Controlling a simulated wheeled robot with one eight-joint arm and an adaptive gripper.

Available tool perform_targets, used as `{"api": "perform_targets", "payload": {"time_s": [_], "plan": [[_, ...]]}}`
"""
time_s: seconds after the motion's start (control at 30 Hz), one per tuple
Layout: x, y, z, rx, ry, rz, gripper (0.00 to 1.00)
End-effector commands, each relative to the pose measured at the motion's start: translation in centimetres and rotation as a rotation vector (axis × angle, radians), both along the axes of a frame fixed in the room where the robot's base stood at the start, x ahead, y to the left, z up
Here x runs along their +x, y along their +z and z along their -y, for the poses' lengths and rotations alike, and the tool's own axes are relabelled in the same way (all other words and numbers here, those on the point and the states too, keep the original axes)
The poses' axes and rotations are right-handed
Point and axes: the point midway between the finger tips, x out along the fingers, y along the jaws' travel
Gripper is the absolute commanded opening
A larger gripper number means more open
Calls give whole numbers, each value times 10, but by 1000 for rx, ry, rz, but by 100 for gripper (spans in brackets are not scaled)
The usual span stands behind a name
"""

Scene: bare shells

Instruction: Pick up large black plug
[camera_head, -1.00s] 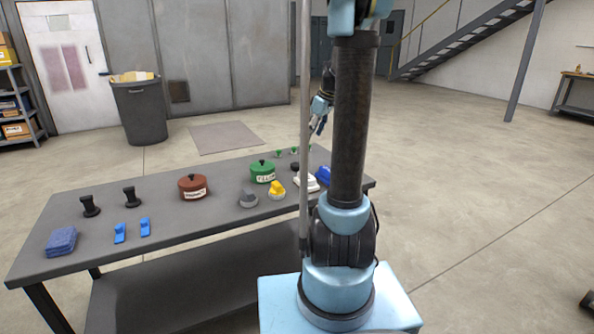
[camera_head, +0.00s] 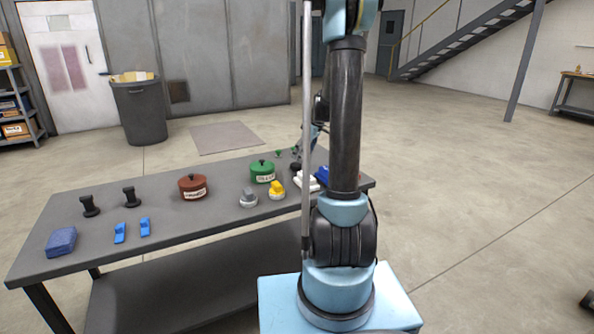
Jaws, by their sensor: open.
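Two black plug-like pieces with knobbed tops, one at the far left (camera_head: 89,206) and one beside it (camera_head: 129,197), stand upright on the dark table (camera_head: 160,246). Another small dark piece (camera_head: 295,167) sits at the table's right part, below my gripper. I cannot tell by name which is the large black plug. My gripper (camera_head: 299,157) is open, low over the right part of the table, close to the small dark piece. The pole and my arm partly hide it, and contact cannot be made out.
A red lidded pot (camera_head: 193,187), a green one (camera_head: 262,172), a grey knob (camera_head: 248,197), a yellow one (camera_head: 277,190), white pieces (camera_head: 308,182), blue clips (camera_head: 120,233) and a blue block (camera_head: 61,241) share the table. Small green pieces stand at the back.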

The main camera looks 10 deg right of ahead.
Motion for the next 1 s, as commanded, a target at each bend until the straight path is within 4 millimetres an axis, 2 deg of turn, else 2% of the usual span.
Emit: {"api": "perform_targets", "payload": {"time_s": [0.27, 0.6, 0.93, 0.97, 1.0], "plan": [[3, -14, -5, 0, 0, 0, 66], [10, -51, -19, 1, 0, -1, 66], [11, -56, -20, 0, -1, 0, 66], [11, -55, -20, 0, -1, 0, 64], [11, -55, -20, 0, -1, 0, 55]]}}
